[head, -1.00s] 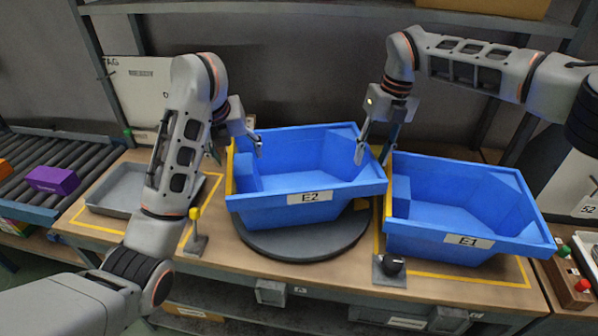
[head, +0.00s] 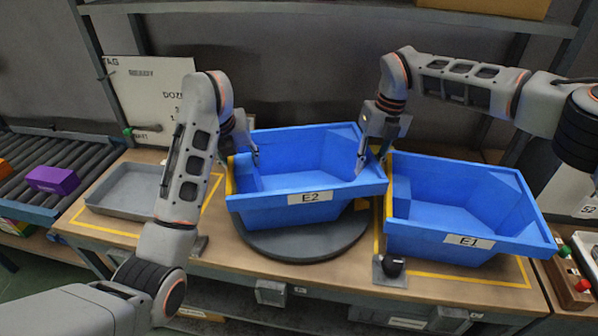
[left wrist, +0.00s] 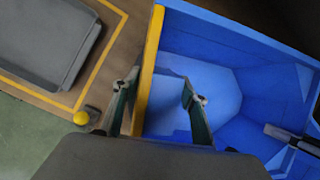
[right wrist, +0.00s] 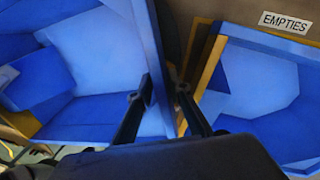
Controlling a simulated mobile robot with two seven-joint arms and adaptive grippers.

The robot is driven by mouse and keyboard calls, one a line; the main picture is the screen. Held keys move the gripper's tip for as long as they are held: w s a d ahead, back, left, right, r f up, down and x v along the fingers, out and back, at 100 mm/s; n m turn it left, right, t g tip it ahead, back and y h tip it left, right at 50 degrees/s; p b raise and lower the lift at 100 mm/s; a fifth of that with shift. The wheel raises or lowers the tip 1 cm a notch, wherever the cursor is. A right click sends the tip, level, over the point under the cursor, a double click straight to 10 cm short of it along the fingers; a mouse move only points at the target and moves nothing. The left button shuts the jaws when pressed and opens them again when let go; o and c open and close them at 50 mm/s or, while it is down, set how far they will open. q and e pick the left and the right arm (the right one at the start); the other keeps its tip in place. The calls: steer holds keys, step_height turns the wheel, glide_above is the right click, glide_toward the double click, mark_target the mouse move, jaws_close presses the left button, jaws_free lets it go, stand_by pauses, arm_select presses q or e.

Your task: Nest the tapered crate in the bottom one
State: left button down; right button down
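A blue tapered crate marked E2 (head: 310,210) stands upright on a dark round turntable (head: 300,243). Another blue crate, marked E1 (head: 470,250), stands on the table to its right. Both look empty. My left gripper (left wrist: 158,97) is open, its fingers on either side of the yellow-edged left side of crate E2 (left wrist: 240,95). My right gripper (right wrist: 160,97) is open, with the right wall of crate E2 (right wrist: 105,50) between its fingers. I cannot tell whether either gripper touches a wall. Crate E1 (right wrist: 265,85) also shows in the right wrist view.
A grey tray (head: 128,190) lies on the table at left, beside a roller conveyor (head: 60,155) with a purple box (head: 52,180). A black knob (head: 391,266) sits at the table front. A shelf frame stands behind.

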mark_target(370, 157)
arm_select(q)
steer(key=shift+r, duration=0.2)
arm_select(e)
steer(key=shift+d+r, duration=0.1)
steer(key=shift+r, duration=0.05)
